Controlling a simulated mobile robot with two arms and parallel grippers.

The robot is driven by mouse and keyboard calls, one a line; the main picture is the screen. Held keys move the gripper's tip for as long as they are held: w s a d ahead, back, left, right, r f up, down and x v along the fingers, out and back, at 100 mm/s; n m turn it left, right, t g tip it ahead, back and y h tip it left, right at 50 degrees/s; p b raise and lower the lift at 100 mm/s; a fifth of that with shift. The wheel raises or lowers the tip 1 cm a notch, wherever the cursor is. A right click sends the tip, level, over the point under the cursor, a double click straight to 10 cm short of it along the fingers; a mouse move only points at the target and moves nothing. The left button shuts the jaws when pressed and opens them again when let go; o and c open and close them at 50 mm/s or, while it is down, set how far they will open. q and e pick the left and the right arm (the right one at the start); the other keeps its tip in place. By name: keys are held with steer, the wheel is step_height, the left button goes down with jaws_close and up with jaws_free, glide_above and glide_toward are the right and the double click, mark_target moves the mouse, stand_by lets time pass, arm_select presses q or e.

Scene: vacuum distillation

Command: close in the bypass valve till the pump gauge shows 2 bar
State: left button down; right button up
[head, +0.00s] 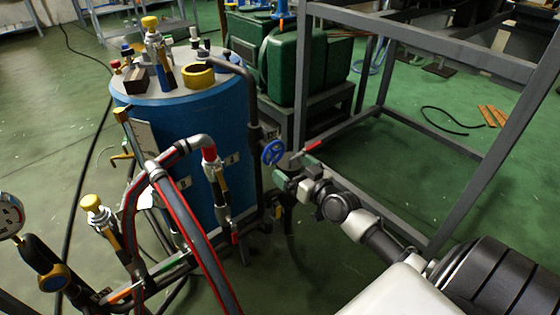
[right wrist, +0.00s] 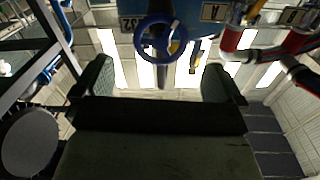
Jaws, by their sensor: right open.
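A blue handwheel (head: 273,152), which looks like the bypass valve, stands beside a dark vertical pipe right of the blue tank. In the right wrist view the wheel (right wrist: 162,38) is ahead of my fingertips, roughly centred between them. My right gripper (head: 291,172) is just right of and below the wheel in the head view. In the wrist view its two fingers (right wrist: 158,82) are wide apart with nothing between them. A round white-faced gauge (head: 10,215) is cut by the left edge; its reading is too small to tell. My left gripper is not in view.
The blue tank (head: 188,135) carries several yellow-capped fittings. Red-striped hoses (head: 187,215) and pipes crowd its front. A grey metal frame (head: 440,55) stands close behind my right arm. Green pump-like units (head: 292,65) are at the back. Green floor is open at right.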

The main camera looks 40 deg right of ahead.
mark_target(275, 154)
steer(key=w, duration=0.3)
steer(key=w+b, duration=0.1)
steer(key=w, duration=0.6)
steer(key=shift+a+r, duration=0.3)
steer(key=shift+a, duration=0.05)
steer(key=shift+w, duration=0.4)
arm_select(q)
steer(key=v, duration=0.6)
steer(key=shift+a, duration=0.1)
arm_select(e)
steer(key=c, duration=0.8)
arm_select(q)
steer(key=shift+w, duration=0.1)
arm_select(e)
steer(key=shift+o, duration=0.2)
